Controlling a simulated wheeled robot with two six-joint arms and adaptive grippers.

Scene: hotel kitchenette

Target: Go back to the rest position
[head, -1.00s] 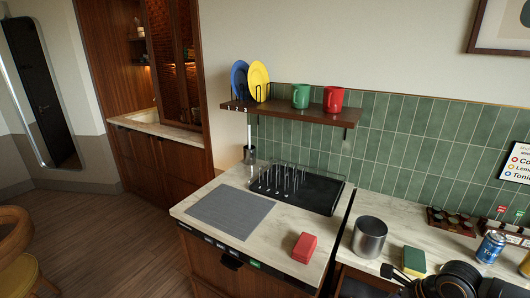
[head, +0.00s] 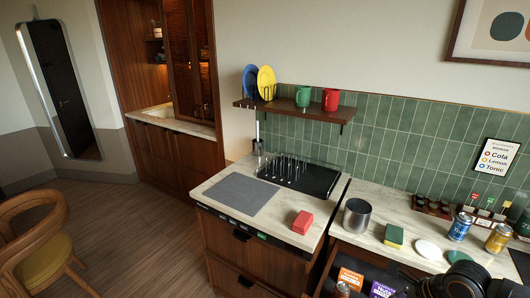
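Black rounded parts of my own arm (head: 468,282) show at the bottom right, in front of the counter's near edge. No fingertips can be made out there, so I cannot tell whether that gripper is open or shut. My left arm and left gripper are not in view. Nothing is seen held.
The counter holds a red block (head: 303,222), grey mat (head: 238,196), black drying rack (head: 315,182), metal pot (head: 357,215), sponge (head: 394,236), white disc (head: 428,249), blue can (head: 460,227) and yellow can (head: 498,238). A wooden chair (head: 35,240) stands left on open floor.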

